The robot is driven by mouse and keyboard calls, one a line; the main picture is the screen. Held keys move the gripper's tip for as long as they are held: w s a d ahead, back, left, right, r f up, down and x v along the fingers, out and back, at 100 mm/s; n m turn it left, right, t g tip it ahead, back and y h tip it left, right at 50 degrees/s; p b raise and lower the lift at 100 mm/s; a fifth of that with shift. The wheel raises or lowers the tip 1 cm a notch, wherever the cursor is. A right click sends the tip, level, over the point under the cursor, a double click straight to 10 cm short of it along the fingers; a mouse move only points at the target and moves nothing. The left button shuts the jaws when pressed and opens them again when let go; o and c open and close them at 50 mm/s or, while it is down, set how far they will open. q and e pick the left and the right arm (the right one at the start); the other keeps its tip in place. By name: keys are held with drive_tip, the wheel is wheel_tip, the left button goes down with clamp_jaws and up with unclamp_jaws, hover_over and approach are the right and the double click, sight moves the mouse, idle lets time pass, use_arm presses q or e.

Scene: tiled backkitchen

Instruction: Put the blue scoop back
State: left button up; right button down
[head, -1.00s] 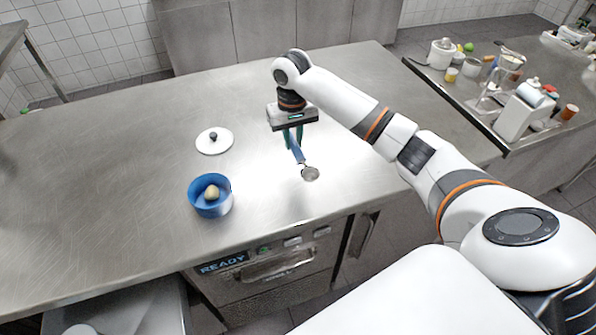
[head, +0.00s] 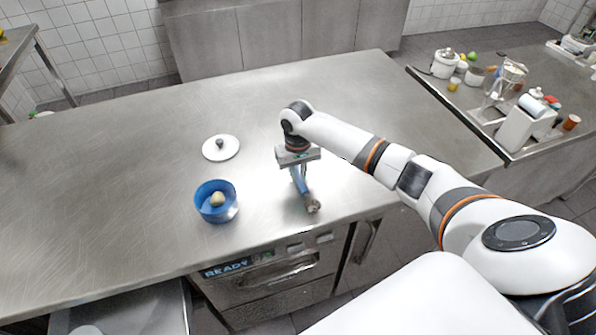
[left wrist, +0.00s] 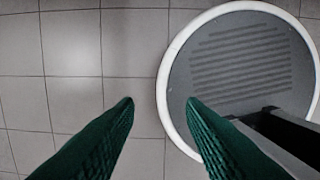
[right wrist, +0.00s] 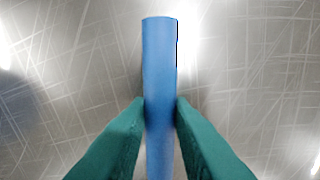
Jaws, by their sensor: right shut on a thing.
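The blue scoop (head: 300,181) has a blue handle and a small metal bowl (head: 313,206) at its lower end. My right gripper (head: 298,170) is shut on the handle and holds the scoop tilted near the counter's front edge. In the right wrist view, the blue handle (right wrist: 160,70) is between the green fingers (right wrist: 160,108). I cannot tell whether the scoop touches the counter. My left gripper (left wrist: 158,102) shows only in the left wrist view, open and empty over the tiled floor.
A blue container (head: 209,212) with a round pale item (head: 217,199) inside stands left of the scoop. A white lid (head: 213,154) with a dark knob lies behind it. The steel counter (head: 110,180) is otherwise clear. A side counter (head: 485,135) at right is cluttered.

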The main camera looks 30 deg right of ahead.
sight(297, 174)
drive_tip(key=c, duration=1.3)
unclamp_jaws()
drive_tip(key=shift+r+b, duration=1.25)
drive_tip(key=shift+r, duration=4.85)
